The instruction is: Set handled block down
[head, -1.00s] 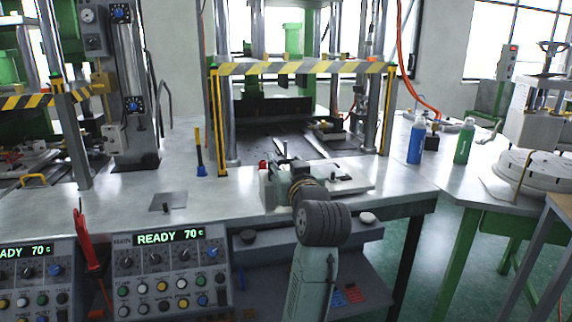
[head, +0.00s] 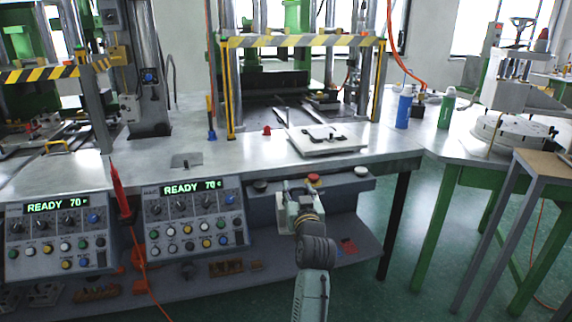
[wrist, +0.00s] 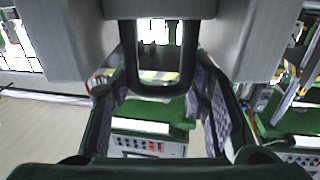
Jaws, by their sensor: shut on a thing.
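A grey block (wrist: 250,40) with a dark looped handle (wrist: 155,89) fills the top of the wrist view. The textured finger pads of my gripper (wrist: 165,105) stand on either side of the handle, and the gripper is shut on it. In the head view my gripper (head: 293,195) is in front of the worktable's front edge, near a grey ledge. There, the held block is mostly hidden and hard to tell from the gripper. A pale plate with a black handle on top (head: 340,147) lies on the worktable (head: 240,160) beyond my gripper.
A red knob (head: 267,131) and a small metal plate (head: 186,160) are on the table. The press with a striped bar (head: 300,41) stands behind. Control panels (head: 190,220) stand at left. A blue bottle (head: 404,108) and green bottle (head: 447,110) are at right.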

